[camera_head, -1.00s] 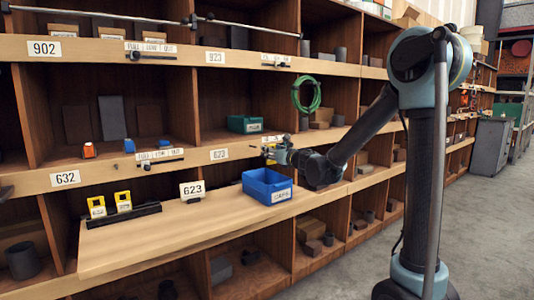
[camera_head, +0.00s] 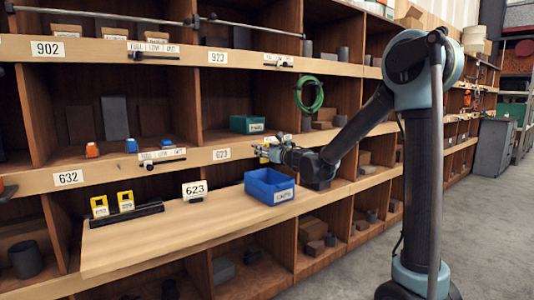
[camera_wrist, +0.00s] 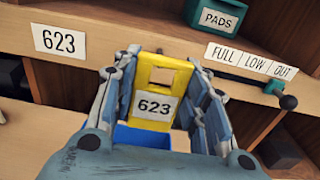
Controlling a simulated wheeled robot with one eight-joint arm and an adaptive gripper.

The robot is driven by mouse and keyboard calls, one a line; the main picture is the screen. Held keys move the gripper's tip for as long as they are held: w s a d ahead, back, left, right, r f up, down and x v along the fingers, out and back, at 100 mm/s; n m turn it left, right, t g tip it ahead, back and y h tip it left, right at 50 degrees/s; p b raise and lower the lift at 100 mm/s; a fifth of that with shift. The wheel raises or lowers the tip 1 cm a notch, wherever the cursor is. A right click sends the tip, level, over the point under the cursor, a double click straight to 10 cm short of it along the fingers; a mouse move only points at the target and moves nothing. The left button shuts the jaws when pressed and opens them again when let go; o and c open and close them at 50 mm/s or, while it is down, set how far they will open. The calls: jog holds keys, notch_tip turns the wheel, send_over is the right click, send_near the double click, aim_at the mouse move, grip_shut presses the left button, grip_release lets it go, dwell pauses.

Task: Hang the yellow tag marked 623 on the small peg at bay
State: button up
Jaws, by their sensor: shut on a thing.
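My gripper (camera_wrist: 160,78) is shut on the yellow tag (camera_wrist: 164,76), which has a white label reading 623 and a slot near its top. The tag is upright between the fingers. In the head view my gripper (camera_head: 272,152) is at the shelf edge, just right of the bay label 623 (camera_head: 221,154). That label also shows left of my gripper in the wrist view (camera_wrist: 59,41). A black knob (camera_wrist: 288,102) with a teal base sticks out below the FULL/LOW/OUT strip, right of the tag. I cannot tell whether it is the small peg.
A blue bin (camera_head: 269,187) stands on the wooden board (camera_head: 150,242) below my gripper. A 623 sign (camera_head: 195,189) and a black rack with two yellow tags (camera_head: 126,201) are to its left. A green PADS bin (camera_wrist: 217,15) sits on the shelf above.

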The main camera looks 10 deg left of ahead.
aim_at(252, 148)
jog(key=shift+f+x, duration=0.2)
jog(key=shift+x, duration=2.4)
jog(key=shift+w+a+f, duration=0.3)
jog(key=shift+w+a, duration=0.1)
jog(key=shift+w+a+f, duration=0.1)
jog(key=o, duration=1)
jog(key=shift+c, duration=0.2)
